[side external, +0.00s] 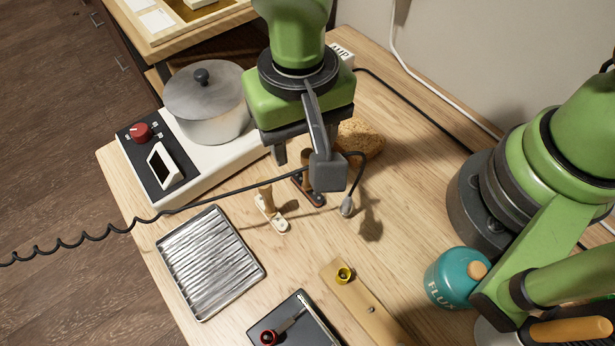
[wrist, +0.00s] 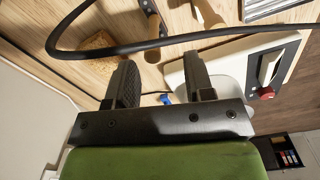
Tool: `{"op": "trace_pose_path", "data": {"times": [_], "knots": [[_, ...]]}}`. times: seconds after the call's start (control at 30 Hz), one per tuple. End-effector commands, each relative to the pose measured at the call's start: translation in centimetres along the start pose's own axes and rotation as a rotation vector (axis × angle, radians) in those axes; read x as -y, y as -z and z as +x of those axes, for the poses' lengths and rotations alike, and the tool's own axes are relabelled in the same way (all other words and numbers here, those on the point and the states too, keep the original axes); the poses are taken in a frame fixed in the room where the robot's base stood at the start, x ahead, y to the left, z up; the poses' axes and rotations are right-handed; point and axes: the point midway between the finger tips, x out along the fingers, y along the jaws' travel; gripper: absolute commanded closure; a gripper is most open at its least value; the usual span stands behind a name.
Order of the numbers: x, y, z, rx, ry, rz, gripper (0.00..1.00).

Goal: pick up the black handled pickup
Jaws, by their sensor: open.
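The black handled pickup (side external: 313,194) has a black base and a brown handle. It lies on the bench just below my gripper (side external: 294,158), partly hidden by the grey block on my wrist. In the wrist view its brown handle (wrist: 153,48) stands beyond the gap between the fingertips, apart from both. My gripper is open and empty in the wrist view (wrist: 162,75). A second pickup (side external: 270,212), cream with a light wooden handle, lies to the left of the black one.
The white hot plate (side external: 220,165) with a lidded pot (side external: 207,115) stands at left. A ribbed metal tray (side external: 210,262) lies in front. A brown sponge-like block (side external: 359,138) sits behind. A teal flux jar (side external: 452,279) stands at right. A dark cable crosses near my gripper.

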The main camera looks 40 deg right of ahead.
Motion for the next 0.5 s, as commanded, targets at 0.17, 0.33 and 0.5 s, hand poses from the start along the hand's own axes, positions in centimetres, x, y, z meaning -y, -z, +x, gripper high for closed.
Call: {"op": "trace_pose_path", "data": {"times": [0.17, 0.33, 0.5], "knots": [[-0.8, -0.2, 2.5, 0.004, -0.006, 0.0, 0.52], [-0.8, -0.2, 4.6, 0.002, -0.001, 0.001, 0.52], [-0.7, -0.2, 5.0, 0.001, 0.001, 0.0, 0.52]]}}
